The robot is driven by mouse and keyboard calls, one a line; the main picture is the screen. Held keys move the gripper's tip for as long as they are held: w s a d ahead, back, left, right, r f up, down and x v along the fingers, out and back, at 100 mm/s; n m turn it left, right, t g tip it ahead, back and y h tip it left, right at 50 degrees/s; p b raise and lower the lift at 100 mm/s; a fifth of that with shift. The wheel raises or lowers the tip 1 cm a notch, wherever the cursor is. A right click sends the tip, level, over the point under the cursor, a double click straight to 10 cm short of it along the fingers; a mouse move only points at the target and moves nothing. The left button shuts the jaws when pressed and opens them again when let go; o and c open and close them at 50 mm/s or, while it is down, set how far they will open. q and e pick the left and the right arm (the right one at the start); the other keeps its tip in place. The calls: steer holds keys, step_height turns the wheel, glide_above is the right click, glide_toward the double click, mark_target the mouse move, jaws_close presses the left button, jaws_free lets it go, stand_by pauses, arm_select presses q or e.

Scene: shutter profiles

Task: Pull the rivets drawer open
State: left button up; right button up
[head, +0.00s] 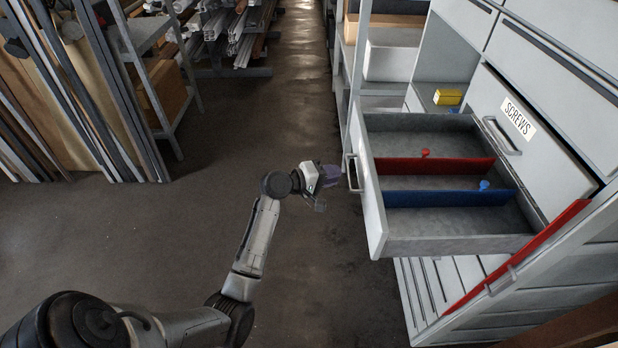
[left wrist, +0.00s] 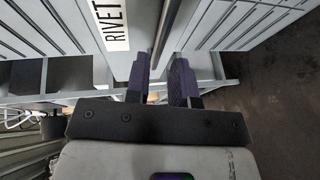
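A grey drawer stands pulled out of the cabinet in the head view; its front (head: 371,190) faces left and carries a bar handle (head: 352,172). Red and blue dividers split its inside. Its label is not visible there. In the left wrist view a label (left wrist: 108,22) reads "RIVET", cut off by the frame edge, on the front before my gripper. My left gripper (head: 332,175) is at the handle's left, its purple fingertips close to it. In the left wrist view its fingers (left wrist: 161,72) are spread, with a gap between them. My right gripper is out of view.
A small red piece (head: 425,152) and a blue piece (head: 484,185) lie in the open drawer. A yellow box (head: 447,97) sits on a shelf. Profile racks stand left; the aisle floor (head: 290,100) is clear.

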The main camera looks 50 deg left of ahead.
arm_select(q)
steer(key=v, duration=0.8)
steer(key=shift+s, duration=0.15)
steer(key=shift+r, duration=0.1)
